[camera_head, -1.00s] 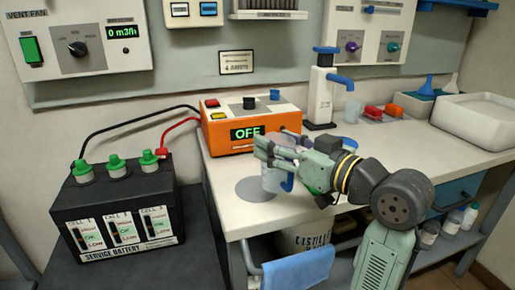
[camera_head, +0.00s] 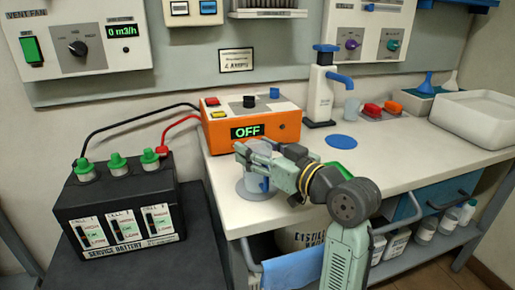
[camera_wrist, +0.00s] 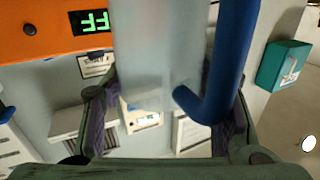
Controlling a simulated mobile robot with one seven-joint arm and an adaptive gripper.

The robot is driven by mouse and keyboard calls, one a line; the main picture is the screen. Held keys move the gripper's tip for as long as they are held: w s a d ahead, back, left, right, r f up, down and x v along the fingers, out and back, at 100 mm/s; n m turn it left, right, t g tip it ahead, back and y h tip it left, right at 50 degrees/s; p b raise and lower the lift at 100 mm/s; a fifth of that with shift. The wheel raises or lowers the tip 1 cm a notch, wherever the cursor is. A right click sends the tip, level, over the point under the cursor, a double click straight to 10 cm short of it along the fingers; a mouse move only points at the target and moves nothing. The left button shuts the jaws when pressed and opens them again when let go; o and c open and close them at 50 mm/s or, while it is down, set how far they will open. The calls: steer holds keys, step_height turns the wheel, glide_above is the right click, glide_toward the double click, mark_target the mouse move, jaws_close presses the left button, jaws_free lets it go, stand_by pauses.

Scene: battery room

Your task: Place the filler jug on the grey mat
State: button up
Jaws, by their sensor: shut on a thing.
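The filler jug (camera_head: 254,183) is a pale translucent vessel with a blue handle. My gripper (camera_head: 262,152) is shut on it, and my fingers hide its upper part in the head view. The jug is upright over the round grey mat (camera_head: 241,190) near the bench's front left edge. Its base appears within the mat's outline; I cannot tell whether it touches. In the wrist view the jug's pale wall (camera_wrist: 160,60) and blue handle (camera_wrist: 232,60) fill the middle between my fingers.
The orange charger (camera_head: 250,125) reading OFF stands just behind the jug. The black service battery (camera_head: 118,210) is at the left. A round blue mat (camera_head: 343,141), a white dispenser (camera_head: 320,95) and a white basin (camera_head: 478,118) lie further right.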

steer(key=shift+f, duration=0.1)
steer(key=shift+f, duration=0.15)
steer(key=o, duration=1.7)
steer(key=shift+o, duration=0.2)
steer(key=shift+r, duration=0.25)
steer(key=b+v, duration=0.2)
steer(key=v, duration=1)
